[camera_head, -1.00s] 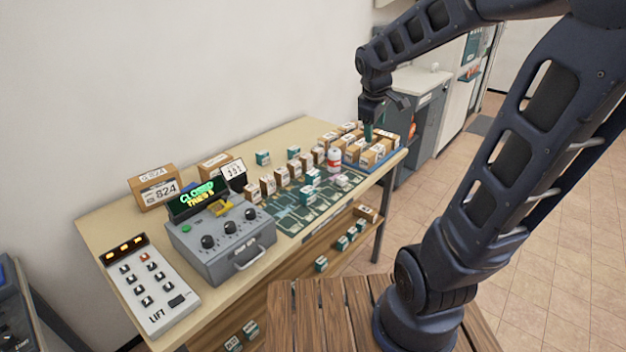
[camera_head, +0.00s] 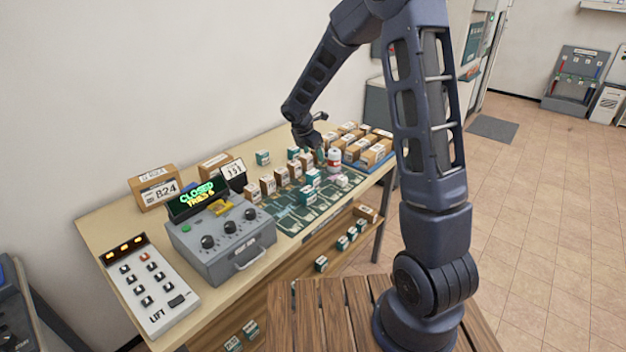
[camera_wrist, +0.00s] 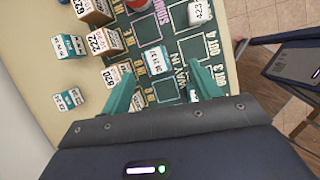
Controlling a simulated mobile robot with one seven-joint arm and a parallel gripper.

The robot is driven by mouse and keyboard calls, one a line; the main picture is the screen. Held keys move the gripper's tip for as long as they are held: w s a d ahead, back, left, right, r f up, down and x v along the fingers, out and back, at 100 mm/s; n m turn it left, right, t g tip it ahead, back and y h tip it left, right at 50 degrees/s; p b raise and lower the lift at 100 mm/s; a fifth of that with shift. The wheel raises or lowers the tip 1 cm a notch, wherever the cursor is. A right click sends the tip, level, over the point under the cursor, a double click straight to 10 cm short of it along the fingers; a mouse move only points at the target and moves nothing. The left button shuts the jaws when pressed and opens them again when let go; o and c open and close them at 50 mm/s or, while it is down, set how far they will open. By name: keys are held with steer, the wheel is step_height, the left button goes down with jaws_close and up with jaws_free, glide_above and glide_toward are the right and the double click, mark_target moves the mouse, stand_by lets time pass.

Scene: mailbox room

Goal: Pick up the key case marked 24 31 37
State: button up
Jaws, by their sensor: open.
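My gripper (camera_head: 318,152) is over the far part of the work table. In the wrist view my gripper (camera_wrist: 163,78) shows two teal fingers, spread apart with nothing held. A small teal case with a white numbered label (camera_wrist: 154,58) lies on the green printed mat, just ahead of and between the fingertips. Its digits are too small to read surely. Two more teal cases with white labels, one at the upper left (camera_wrist: 68,46) and one at the left (camera_wrist: 68,99), stand on the bare table. I cannot tell which case is marked 24 31 37.
Brown numbered boxes (camera_wrist: 104,40) stand close beside the left finger. A white bottle with a red band (camera_head: 334,159) stands near the gripper. A blue tray (camera_head: 386,159) of brown boxes is at the table's right end. A grey control box (camera_head: 222,246) stands nearer.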

mark_target(313, 172)
steer(key=shift+n, duration=0.9)
steer(key=f, duration=0.2)
steer(key=w+f, duration=0.1)
steer(key=f, duration=0.2)
steer(key=w+f, duration=0.1)
steer(key=f, duration=0.2)
steer(key=shift+w+a, duration=0.25)
steer(key=shift+a, duration=0.1)
steer(key=shift+s+x, duration=0.15)
steer(key=shift+x, duration=1.15)
steer(key=shift+s+x, duration=0.15)
steer(key=shift+x, duration=1.2)
steer(key=shift+d, duration=0.15)
steer(key=c, duration=1.1)
steer(key=shift+r, duration=0.1)
